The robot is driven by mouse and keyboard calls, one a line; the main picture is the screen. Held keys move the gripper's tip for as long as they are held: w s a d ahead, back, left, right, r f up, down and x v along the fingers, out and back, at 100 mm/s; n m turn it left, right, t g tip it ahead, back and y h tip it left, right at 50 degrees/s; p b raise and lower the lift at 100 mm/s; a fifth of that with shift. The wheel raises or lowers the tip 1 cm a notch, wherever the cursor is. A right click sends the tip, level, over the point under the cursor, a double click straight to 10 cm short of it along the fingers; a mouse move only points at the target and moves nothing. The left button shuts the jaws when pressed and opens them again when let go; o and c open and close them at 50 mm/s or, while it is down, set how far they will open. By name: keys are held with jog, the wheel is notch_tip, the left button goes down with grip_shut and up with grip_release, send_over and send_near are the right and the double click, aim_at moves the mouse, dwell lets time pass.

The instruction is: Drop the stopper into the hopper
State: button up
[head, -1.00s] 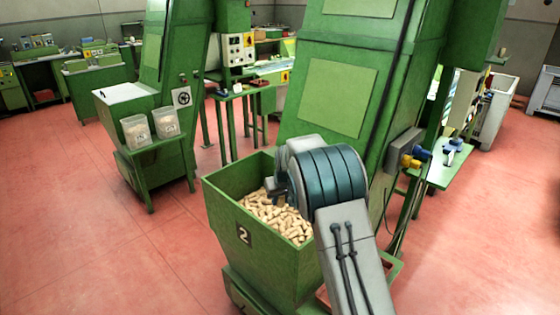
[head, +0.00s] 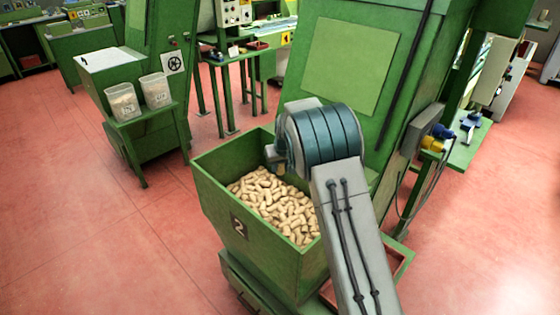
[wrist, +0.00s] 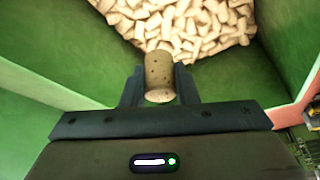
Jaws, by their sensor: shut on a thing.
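A brown cork stopper (wrist: 159,75) is held between the two fingers of my gripper (wrist: 159,88) in the wrist view. The gripper is shut on it, above the inside of the hopper. The green hopper (head: 272,252), marked with a "2", stands in front in the head view and holds many pale corks (head: 275,205). In the wrist view the corks (wrist: 190,22) lie below and beyond the held stopper, between green walls. In the head view my gripper (head: 280,168) is small and partly hidden by my arm, over the hopper's back part.
A tall green machine (head: 350,75) rises right behind the hopper. A small green table with two clear tubs (head: 123,102) stands at the left. A side shelf with blue and yellow connectors (head: 436,140) is at the right. Red floor is open at the left and right.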

jog(key=shift+d+f, duration=0.1)
jog(key=shift+f, duration=0.5)
jog(key=shift+s, duration=0.1)
jog(key=shift+f, duration=0.15)
jog(key=o, duration=1)
jog(key=b+v, duration=0.2)
jog(key=v, duration=1.1)
jog(key=shift+s+r+b, duration=0.2)
jog(key=shift+r+b, duration=0.2)
